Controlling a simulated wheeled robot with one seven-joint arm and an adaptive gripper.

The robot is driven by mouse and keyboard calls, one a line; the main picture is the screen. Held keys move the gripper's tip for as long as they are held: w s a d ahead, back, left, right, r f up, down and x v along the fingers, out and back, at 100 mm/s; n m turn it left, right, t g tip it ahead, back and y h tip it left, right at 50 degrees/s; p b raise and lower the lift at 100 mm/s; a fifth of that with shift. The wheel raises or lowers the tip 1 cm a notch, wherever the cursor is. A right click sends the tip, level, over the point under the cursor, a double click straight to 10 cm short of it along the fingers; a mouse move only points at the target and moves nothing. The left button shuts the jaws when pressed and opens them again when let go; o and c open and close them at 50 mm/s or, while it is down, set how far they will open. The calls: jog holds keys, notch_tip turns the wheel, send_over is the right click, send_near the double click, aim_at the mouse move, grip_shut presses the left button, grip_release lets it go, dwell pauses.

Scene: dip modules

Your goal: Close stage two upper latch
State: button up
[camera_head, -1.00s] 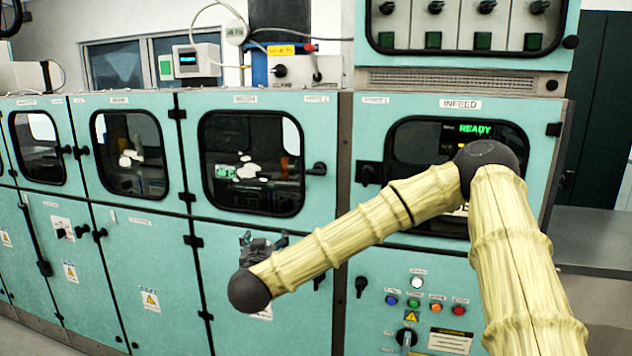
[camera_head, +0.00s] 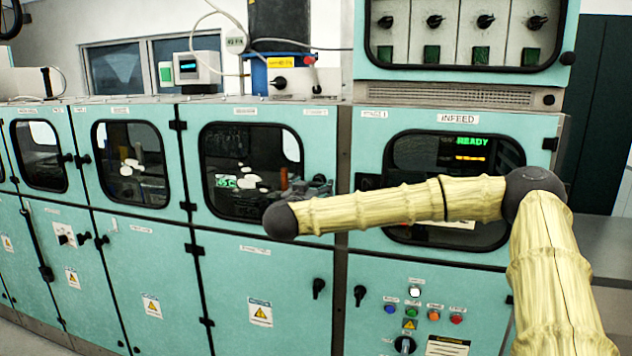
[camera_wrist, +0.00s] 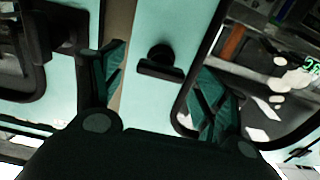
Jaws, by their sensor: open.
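The upper door (camera_head: 245,122) with a dark window is left of the INFEED panel; its small labels are too blurred to read. Its black latch (camera_wrist: 160,62) shows in the wrist view as a round knob with a bar across it, on the teal strip beside the window.
Lower doors with black handles (camera_head: 319,288) sit below. The INFEED panel (camera_head: 458,118) shows a READY display at right, with coloured buttons (camera_head: 411,312) underneath. More windowed doors (camera_head: 130,165) run left.

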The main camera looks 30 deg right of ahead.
aim_at(315, 186)
jog(key=shift+p+x, duration=0.35)
jog(key=shift+x, duration=1.3)
jog(key=shift+c, duration=0.2)
jog(key=c, duration=1)
